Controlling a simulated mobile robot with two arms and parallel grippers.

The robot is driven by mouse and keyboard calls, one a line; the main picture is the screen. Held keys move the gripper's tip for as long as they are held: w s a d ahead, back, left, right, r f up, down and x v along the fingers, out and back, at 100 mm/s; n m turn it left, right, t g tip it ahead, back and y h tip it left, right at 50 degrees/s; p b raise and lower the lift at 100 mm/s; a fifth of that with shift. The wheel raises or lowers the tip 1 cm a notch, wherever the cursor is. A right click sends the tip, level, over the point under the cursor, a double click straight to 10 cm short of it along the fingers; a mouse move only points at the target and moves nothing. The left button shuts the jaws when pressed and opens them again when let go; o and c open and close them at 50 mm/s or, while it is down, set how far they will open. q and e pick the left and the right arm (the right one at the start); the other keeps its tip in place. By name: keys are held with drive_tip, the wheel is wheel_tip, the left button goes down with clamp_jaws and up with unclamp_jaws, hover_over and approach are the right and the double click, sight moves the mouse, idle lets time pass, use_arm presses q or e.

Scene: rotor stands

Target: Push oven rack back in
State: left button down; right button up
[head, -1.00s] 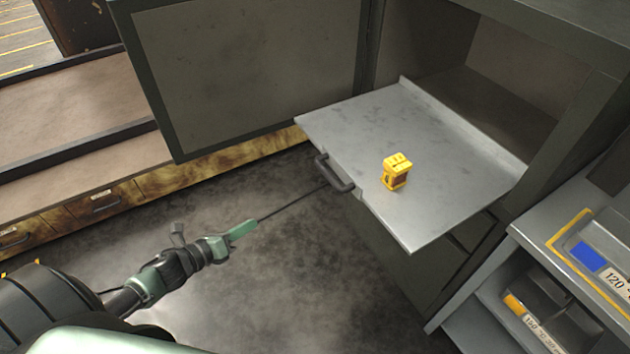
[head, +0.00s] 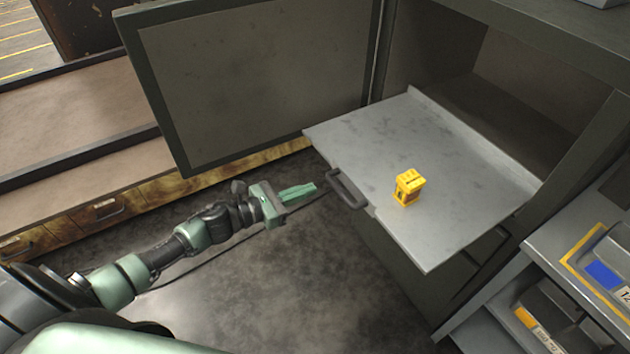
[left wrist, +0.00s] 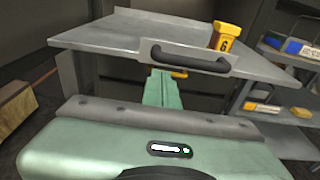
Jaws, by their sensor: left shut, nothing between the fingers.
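The oven rack (head: 385,135) is a flat grey metal tray, pulled out of the dark cabinet opening. Its black handle (head: 347,190) is on the front edge, and the handle also shows in the left wrist view (left wrist: 190,62). A yellow block-like object (head: 408,187) stands on the rack near the front; it also shows in the left wrist view (left wrist: 226,38). My left gripper (head: 314,188) is shut and empty, a short way left of the handle and apart from it. In the left wrist view its fingers (left wrist: 160,85) point toward the rack's front, below the handle. My right gripper is not in view.
The open cabinet door (head: 255,80) stands to the left of the rack. A shelf unit with bins (head: 570,290) is close on the right. A wooden drawer bench (head: 70,150) is at the far left. The floor (head: 260,285) before the rack is clear.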

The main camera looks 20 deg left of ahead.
use_arm(q)
drive_tip(key=shift+w+d+r+p, duration=0.15)
drive_tip(key=shift+w+d, duration=0.3)
drive_tip(key=shift+w, duration=0.2)
drive_tip(key=shift+w+d+r+p, duration=0.15)
drive_tip(key=shift+w+d, duration=0.3)
drive_tip(key=shift+w, duration=0.15)
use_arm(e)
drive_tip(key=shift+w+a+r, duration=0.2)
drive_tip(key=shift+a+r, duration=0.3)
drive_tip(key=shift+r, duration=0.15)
use_arm(q)
drive_tip(key=shift+w, duration=0.1)
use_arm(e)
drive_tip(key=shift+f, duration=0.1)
